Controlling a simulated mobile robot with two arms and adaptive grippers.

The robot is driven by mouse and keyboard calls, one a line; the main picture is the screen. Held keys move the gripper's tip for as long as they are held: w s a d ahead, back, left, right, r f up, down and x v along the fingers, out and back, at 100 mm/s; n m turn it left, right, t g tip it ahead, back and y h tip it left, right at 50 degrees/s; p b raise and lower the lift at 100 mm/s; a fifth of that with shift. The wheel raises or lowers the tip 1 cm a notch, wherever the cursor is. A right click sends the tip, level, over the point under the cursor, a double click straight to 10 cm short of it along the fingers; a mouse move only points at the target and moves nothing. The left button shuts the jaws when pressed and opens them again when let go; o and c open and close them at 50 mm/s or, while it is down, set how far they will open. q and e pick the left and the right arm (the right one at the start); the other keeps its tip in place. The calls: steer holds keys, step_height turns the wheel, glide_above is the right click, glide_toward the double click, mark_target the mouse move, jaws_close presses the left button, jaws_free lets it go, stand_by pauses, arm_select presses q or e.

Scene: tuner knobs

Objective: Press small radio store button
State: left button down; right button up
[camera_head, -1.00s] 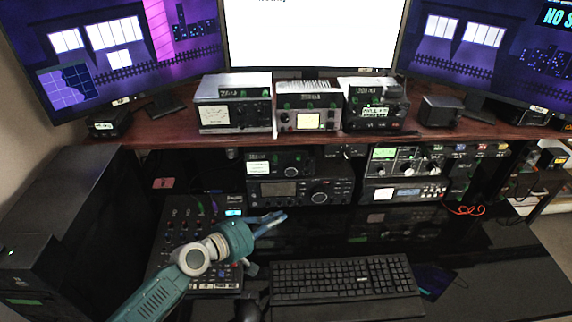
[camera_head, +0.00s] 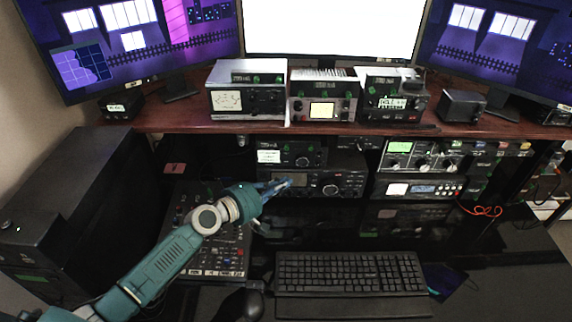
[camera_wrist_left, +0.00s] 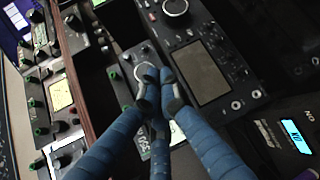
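The small radio (camera_head: 290,152) is a dark box with a pale lit display and knobs, on top of a larger radio (camera_head: 345,184) under the wooden shelf. In the left wrist view the small radio (camera_wrist_left: 122,82) is partly hidden behind my fingers. I cannot make out its store button. My left gripper (camera_head: 284,184) is in front of the larger radio's left part, just below the small radio in the head view. In the left wrist view its blue fingers (camera_wrist_left: 160,88) converge with tips together and nothing visible between them. My right gripper is not in view.
The wooden shelf (camera_head: 330,129) above carries several devices. A mixer (camera_head: 222,260) lies beneath my left arm. A keyboard (camera_head: 350,272) is in front, and a black mouse (camera_head: 240,305) lies left of it. More radios (camera_head: 410,156) stand to the right.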

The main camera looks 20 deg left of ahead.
mark_target(286, 161)
arm_select(q)
steer(key=w+b, duration=0.1)
steer(key=w+a+b, duration=0.1)
steer(key=w, duration=0.3)
steer(key=shift+w+a+b, duration=0.15)
steer(key=shift+a+b, duration=0.1)
steer(key=shift+b, duration=0.15)
stand_by(1.1)
steer(key=shift+w+a+b, duration=0.1)
steer(key=shift+w+b, duration=0.2)
steer(key=shift+w, duration=0.1)
steer(key=shift+w+a+b, duration=0.1)
steer(key=shift+w+b, duration=0.2)
steer(key=shift+w, duration=0.05)
stand_by(0.7)
steer(key=shift+s, duration=0.15)
steer(key=shift+s+d+p, duration=0.2)
steer(key=shift+s+p, duration=0.35)
steer(key=shift+s, duration=0.1)
